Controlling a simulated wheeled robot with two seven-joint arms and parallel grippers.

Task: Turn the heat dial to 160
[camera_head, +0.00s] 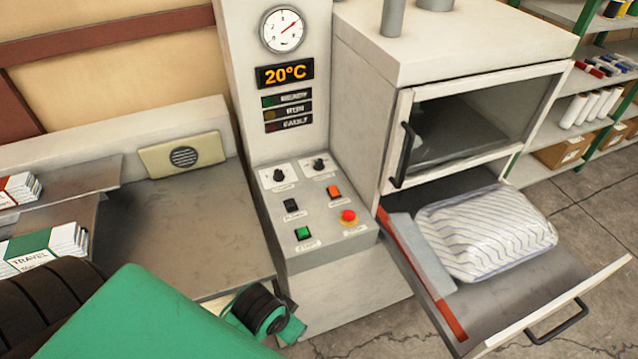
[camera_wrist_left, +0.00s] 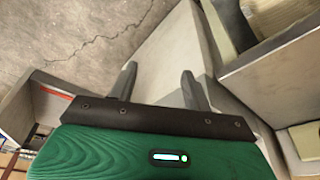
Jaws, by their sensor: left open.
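The grey control panel (camera_head: 320,215) stands in the middle of the head view. Two black dials sit on its upper part, a left one (camera_head: 278,175) and a right one (camera_head: 318,164). Their labels and pointer settings are too small to read, so I cannot tell which is the heat dial. A display (camera_head: 285,74) above reads 20°C. My left gripper (camera_wrist_left: 157,85) is open and empty in the left wrist view, over a grey surface and the floor. In the head view my left arm reaches below the panel, and the fingertips do not show. My right gripper is not in view.
Green, orange and red buttons share the panel. A round gauge (camera_head: 283,30) is above the display.

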